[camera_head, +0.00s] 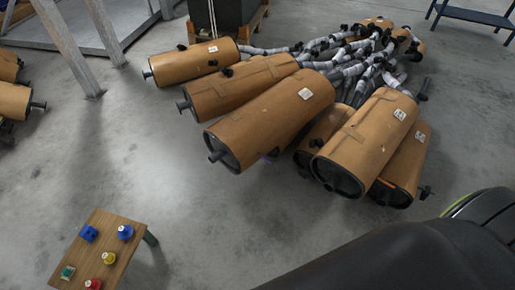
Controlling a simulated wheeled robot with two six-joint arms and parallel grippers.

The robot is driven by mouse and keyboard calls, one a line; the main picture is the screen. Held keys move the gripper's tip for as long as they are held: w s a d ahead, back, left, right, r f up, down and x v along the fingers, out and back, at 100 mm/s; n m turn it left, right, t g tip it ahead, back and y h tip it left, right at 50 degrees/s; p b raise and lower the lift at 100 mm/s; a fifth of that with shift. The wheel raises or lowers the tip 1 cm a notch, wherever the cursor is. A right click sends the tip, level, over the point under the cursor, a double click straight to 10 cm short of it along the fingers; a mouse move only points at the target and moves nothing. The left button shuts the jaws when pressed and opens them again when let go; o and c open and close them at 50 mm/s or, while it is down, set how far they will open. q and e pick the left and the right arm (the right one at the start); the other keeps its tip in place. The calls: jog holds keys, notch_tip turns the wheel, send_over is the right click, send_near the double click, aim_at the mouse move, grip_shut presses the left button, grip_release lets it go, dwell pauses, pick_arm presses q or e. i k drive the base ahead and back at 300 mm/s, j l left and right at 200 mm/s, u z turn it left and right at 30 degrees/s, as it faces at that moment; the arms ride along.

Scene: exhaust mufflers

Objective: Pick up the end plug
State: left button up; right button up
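Several small coloured parts stand on a small wooden table at the lower left: a blue block (88,233), a blue round plug (125,232), a yellow round plug (108,258), a red round plug (93,284) and a green square piece (67,272). I cannot tell which of them is the end plug. Dark end fittings also show on the mufflers, such as one (216,156) on the front muffler. Neither of my grippers is in view.
The wooden table (106,220) stands alone. Several brown-wrapped mufflers (270,118) with silvery pipes (352,70) lie on the concrete floor. More mufflers (12,100) lie at the left edge. A dark pallet load (222,12) stands behind. The floor between table and mufflers is clear.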

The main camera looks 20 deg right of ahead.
aim_at(108, 259)
jog(key=z, duration=0.3)
jog(key=u, duration=1.55)
